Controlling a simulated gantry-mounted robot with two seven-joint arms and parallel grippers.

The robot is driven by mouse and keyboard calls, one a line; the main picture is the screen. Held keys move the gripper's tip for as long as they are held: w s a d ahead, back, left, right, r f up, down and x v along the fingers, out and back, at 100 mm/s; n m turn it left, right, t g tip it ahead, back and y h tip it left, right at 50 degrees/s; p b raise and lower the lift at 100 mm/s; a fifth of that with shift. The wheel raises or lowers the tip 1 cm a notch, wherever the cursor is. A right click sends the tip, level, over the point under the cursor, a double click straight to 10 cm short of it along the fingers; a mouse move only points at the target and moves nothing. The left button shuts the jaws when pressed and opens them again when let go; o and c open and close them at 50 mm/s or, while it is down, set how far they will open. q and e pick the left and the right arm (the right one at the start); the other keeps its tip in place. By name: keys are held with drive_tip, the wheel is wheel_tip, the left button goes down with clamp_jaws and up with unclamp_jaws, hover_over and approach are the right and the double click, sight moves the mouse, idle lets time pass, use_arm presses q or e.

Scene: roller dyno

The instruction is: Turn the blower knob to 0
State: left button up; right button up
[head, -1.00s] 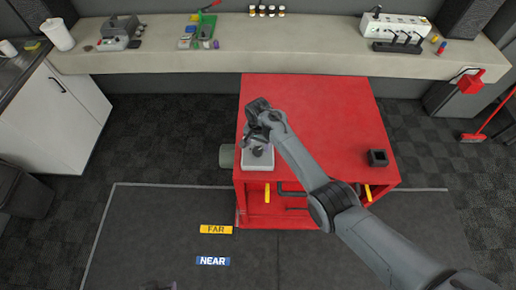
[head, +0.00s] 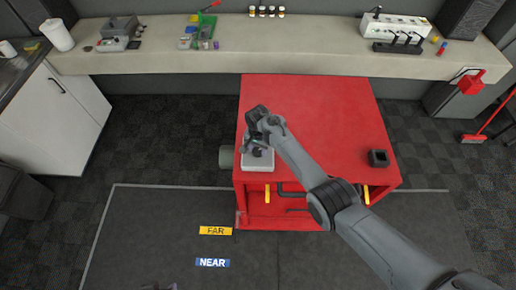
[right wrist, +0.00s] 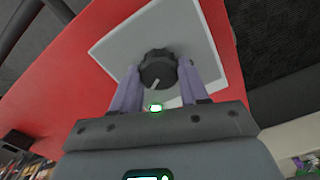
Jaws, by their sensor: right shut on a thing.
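The blower knob (right wrist: 158,66) is black and round with a pale pointer line. It sits on a light grey box (right wrist: 115,38), which stands on the front left corner of the red cabinet in the head view (head: 258,165). In the right wrist view the pointer line slants toward the lower left. My right gripper (right wrist: 160,78) is shut on the knob, with one purple-grey finger on each side. In the head view my right gripper (head: 256,147) is over the box and partly hides the knob. No scale marks are readable on the box. My left gripper is not clearly in view.
The red cabinet (head: 330,115) has a mostly bare top with a small black square holder (head: 378,158) at its right. A long bench (head: 300,45) with several items runs along the back. FAR (head: 216,230) and NEAR (head: 212,262) labels lie on the floor in front.

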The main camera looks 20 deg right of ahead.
drive_tip(key=shift+n, duration=0.4)
drive_tip(key=shift+c, duration=0.3)
drive_tip(key=shift+n, duration=0.3)
drive_tip(key=n+p, duration=0.1)
drive_tip(key=n, duration=0.5)
drive_tip(key=shift+n, duration=0.4)
drive_tip(key=n, duration=0.3)
drive_tip(key=shift+a+n, duration=0.1)
drive_tip(key=shift+n, duration=0.2)
drive_tip(key=n, duration=0.5)
drive_tip(key=shift+b, duration=0.35)
drive_tip(key=n+b, duration=0.1)
drive_tip(key=n, duration=0.4)
drive_tip(key=shift+n, duration=1.1)
